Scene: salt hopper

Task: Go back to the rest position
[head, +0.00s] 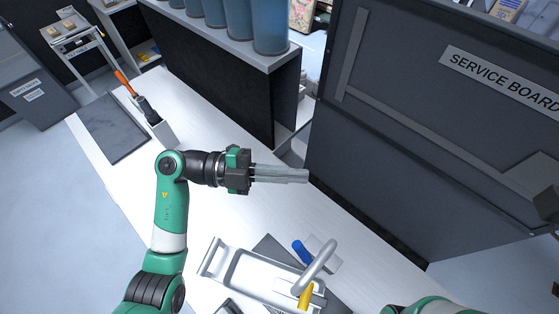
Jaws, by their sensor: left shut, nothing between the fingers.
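My left arm comes in from the lower left, and its gripper (280,174) points right above the white worktop. Its long grey fingers lie together, with nothing between them. Of my right arm, only a green and white part shows at the bottom edge.
A metal tray (232,278) with a raised handle, a blue piece (301,252) and a yellow piece (306,296) are on the worktop (215,128) below. An orange-handled tool (125,83) stands in a holder at left. A tall dark service board (430,120) rises at right.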

